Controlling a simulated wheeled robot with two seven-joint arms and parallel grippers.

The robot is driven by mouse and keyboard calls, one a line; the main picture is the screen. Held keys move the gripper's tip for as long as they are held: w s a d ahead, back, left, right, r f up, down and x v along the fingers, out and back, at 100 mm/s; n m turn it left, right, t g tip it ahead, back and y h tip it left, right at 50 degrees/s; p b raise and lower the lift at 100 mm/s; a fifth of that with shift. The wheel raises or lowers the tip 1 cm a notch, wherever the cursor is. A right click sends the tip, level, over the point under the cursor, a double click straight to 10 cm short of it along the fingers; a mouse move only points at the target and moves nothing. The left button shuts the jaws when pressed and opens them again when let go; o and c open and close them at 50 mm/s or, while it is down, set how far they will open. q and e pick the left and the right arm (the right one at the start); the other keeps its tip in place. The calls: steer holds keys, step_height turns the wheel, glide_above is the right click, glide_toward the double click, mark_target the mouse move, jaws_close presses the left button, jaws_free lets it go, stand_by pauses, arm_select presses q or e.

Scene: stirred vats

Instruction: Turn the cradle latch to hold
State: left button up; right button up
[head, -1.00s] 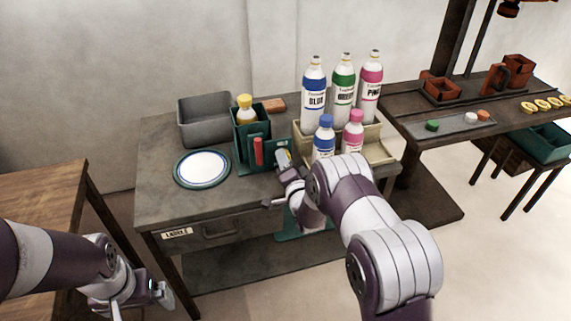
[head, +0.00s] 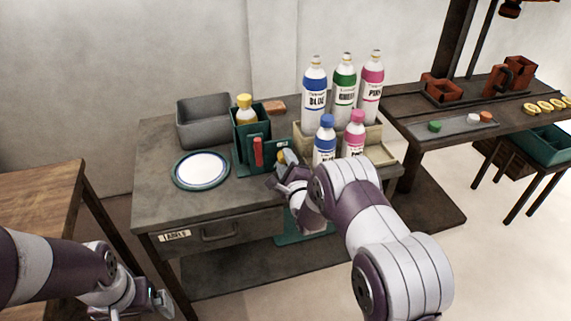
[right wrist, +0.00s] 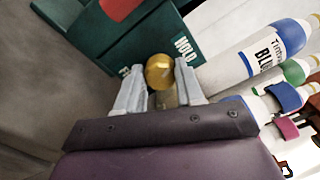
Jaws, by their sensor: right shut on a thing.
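The dark green cradle (head: 241,158) stands on the grey bench and holds a bottle with a yellow cap (head: 244,100). A red part (head: 258,152) stands at its front. The latch has a round brass knob (right wrist: 160,72), which lies between a HOLD label (right wrist: 184,48) and a partly hidden label starting with F. My right gripper (right wrist: 160,90) has its fingers on both sides of the knob, shut on it. In the head view my right gripper (head: 283,172) is at the cradle's right side. My left gripper (head: 145,302) is low at the left, away from the bench; its jaw opening is unclear.
Blue, green and pink bottles (head: 344,88) stand close to the right of the cradle, with two smaller bottles (head: 325,138) in front. A grey bin (head: 203,121) and a white plate (head: 201,168) are to the left. The bench front left is clear.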

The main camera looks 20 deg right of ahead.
steer(key=shift+m+b, duration=0.3)
steer(key=shift+m, duration=1.7)
steer(key=o, duration=1)
steer(key=shift+o, duration=0.2)
steer(key=s+p, duration=0.1)
steer(key=s, duration=1.1)
steer(key=shift+s+d, duration=0.25)
steer(key=shift+s, duration=0.1)
